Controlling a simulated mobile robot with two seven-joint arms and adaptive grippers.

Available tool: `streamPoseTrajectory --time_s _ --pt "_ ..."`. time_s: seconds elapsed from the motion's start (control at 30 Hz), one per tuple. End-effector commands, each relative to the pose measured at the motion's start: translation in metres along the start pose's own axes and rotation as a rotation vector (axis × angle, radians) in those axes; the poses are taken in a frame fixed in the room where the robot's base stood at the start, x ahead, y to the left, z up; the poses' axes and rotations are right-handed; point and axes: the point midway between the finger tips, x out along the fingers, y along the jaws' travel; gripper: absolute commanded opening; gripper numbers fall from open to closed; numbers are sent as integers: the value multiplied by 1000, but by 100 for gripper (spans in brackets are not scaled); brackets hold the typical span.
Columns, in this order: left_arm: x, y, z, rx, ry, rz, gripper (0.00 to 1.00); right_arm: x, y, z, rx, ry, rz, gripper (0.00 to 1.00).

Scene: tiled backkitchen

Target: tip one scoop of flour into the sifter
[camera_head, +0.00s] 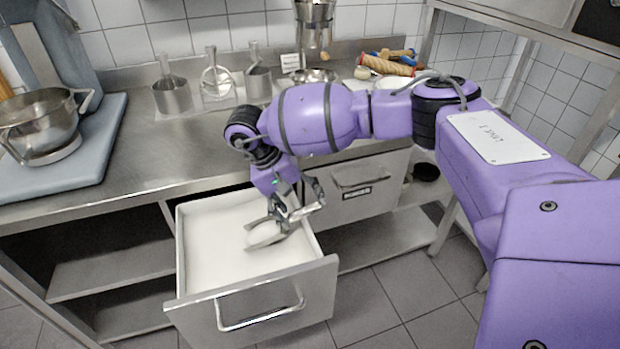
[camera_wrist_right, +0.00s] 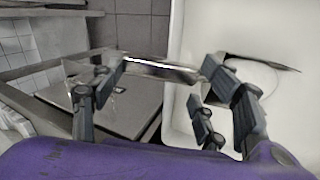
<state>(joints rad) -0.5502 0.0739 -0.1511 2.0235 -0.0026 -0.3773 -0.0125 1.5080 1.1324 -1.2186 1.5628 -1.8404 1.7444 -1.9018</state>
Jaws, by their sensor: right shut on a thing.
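My right gripper (camera_head: 296,207) is shut on the handle of a metal scoop (camera_head: 284,221), low over the open flour drawer. The scoop's bowl points left and looks white with flour; whether it touches the flour below I cannot tell. In the right wrist view, a bright metal bar, seemingly the handle (camera_wrist_right: 160,69), lies between the fingers of the gripper (camera_wrist_right: 160,80). The white flour (camera_head: 215,245) fills the drawer (camera_head: 250,308). A metal cylinder (camera_head: 315,14), possibly the sifter, stands at the back, cut by the top edge. My left gripper is not in view.
Several handled metal vessels, one of them a cup (camera_head: 172,97), line the back of the steel counter (camera_head: 140,150). A two-handled bowl (camera_head: 40,115) stands on a blue-grey base at left. Rolling pins (camera_head: 385,66) lie at back right. The counter's middle is clear.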

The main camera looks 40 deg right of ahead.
Motion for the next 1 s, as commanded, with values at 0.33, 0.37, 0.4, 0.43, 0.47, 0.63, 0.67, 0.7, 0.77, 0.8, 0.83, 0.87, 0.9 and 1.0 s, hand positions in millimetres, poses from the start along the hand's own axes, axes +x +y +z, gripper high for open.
streamPoseTrajectory --time_s 0.33,0.37,0.4,0.43,0.47,0.63,0.67,0.7,0.77,0.8,0.83,0.87,0.9,1.0 --pt "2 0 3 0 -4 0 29 -1 -12 0 0 1 -1 32" --pt "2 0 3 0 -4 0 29 -1 -12 0 0 1 -1 32" --pt "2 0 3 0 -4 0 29 -1 -12 0 0 1 -1 32" --pt "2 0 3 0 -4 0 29 -2 -13 0 0 1 -1 32" --pt "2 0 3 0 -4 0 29 -2 -13 0 -1 1 -1 32" --pt "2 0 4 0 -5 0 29 -4 -18 0 -1 0 -1 32" --pt "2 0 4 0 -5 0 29 -5 -19 0 -2 0 -1 32" --pt "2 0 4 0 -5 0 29 -6 -20 1 -2 0 -1 32" --pt "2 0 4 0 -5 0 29 -7 -22 1 -2 0 -1 32" --pt "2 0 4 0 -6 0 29 -7 -22 1 -2 0 -1 32" --pt "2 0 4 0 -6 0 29 -8 -22 1 -2 0 0 32" --pt "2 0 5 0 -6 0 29 -8 -22 1 -2 0 0 32" --pt "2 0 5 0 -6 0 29 -8 -22 1 -1 0 0 32" --pt "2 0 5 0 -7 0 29 -8 -22 0 -1 0 -1 32"
